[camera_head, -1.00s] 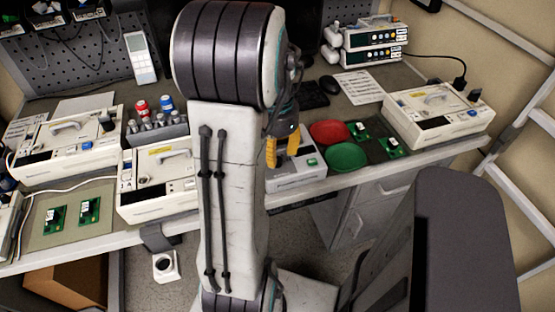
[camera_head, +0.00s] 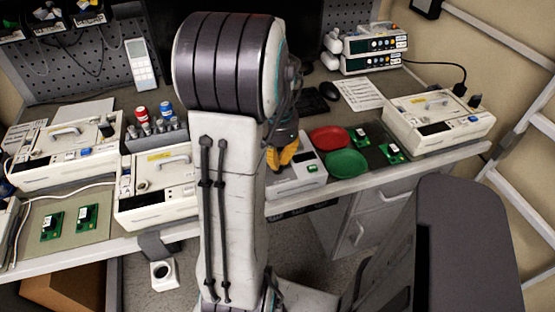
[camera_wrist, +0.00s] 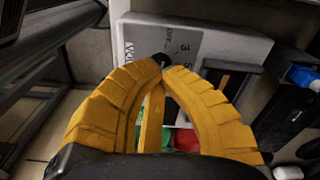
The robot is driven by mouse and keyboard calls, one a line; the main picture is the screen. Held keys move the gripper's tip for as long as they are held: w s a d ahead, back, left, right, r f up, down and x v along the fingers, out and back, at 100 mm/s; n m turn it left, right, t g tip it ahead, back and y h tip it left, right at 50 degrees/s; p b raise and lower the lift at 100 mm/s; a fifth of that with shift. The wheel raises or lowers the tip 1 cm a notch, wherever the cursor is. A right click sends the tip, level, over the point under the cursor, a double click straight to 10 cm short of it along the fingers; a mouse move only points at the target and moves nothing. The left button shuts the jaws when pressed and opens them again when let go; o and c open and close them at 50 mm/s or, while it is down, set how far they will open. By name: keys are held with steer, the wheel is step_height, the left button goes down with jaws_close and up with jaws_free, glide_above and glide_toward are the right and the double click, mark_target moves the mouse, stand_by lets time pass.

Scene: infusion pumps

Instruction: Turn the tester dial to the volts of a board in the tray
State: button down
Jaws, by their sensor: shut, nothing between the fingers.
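The tester is a pale grey box (camera_head: 306,184) with a green part on its top, at the front of the bench and partly behind my arm. In the wrist view its grey panel (camera_wrist: 222,45) shows printed numbers, including a 3 and a 5. My yellow gripper (camera_wrist: 161,66) is shut and empty, its tips at the small dark dial (camera_wrist: 165,58); the tips hide most of the dial, so its setting and any contact cannot be told. In the head view my gripper (camera_head: 281,160) is over the tester. Green boards (camera_head: 361,132) (camera_head: 391,152) lie on the dark tray (camera_head: 376,145).
A red dish (camera_head: 328,138) and a green dish (camera_head: 347,163) sit right of the tester. White pumps (camera_head: 438,118) (camera_head: 155,190) stand on both sides. Two more boards (camera_head: 51,226) (camera_head: 87,217) lie on the left mat. A printed sheet (camera_head: 358,94) lies behind.

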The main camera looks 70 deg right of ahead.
steer(key=m, duration=0.4)
steer(key=shift+m, duration=0.4)
steer(key=m, duration=0.4)
steer(key=shift+m, duration=0.4)
steer(key=m, duration=0.4)
steer(key=shift+m, duration=0.3)
steer(key=m, duration=0.3)
steer(key=shift+m, duration=0.4)
steer(key=c, duration=1.2)
jaws_free()
steer(key=shift+r, duration=0.1)
step_height(320, 180, up, 7)
steer(key=p, duration=0.6)
